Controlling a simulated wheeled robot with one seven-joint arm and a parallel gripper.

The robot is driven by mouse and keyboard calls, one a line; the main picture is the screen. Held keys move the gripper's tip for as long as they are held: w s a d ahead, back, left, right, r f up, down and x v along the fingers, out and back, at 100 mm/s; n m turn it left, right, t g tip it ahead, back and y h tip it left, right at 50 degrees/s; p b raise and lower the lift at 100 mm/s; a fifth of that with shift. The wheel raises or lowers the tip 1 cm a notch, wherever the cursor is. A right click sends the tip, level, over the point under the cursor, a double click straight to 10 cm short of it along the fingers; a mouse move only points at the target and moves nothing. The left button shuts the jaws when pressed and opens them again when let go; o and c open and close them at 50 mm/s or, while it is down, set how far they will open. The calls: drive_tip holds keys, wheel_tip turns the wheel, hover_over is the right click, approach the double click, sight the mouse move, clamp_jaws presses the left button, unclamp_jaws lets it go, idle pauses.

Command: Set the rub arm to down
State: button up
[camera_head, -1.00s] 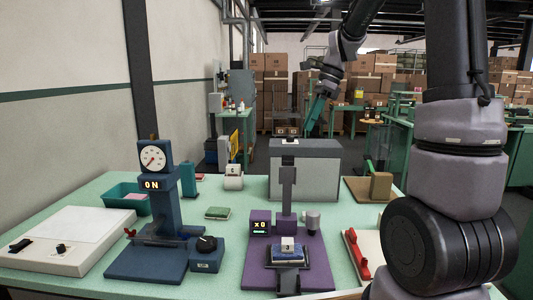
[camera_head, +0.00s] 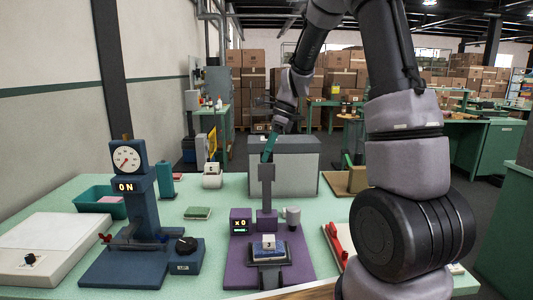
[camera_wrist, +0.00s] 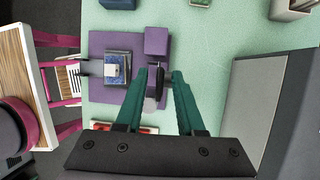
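The purple rub tester (camera_head: 240,252) stands on the green table, with a display reading "x0". Its grey rub arm (camera_head: 267,174) appears upright above the base, raised off the blue sample block (camera_head: 268,247) in front. My gripper (camera_head: 268,152) has teal fingers and is just above and behind the top of the rub arm. In the wrist view my gripper (camera_wrist: 166,72) shows a gap between its fingertips, over the tester's purple base (camera_wrist: 135,107). A dark part (camera_wrist: 160,85) lies at the fingers; I cannot tell whether they touch it.
A grey box (camera_head: 300,165) is behind. A red-handled item (camera_head: 338,245) lies right.

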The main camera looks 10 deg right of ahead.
clamp_jaws()
idle(1.5)
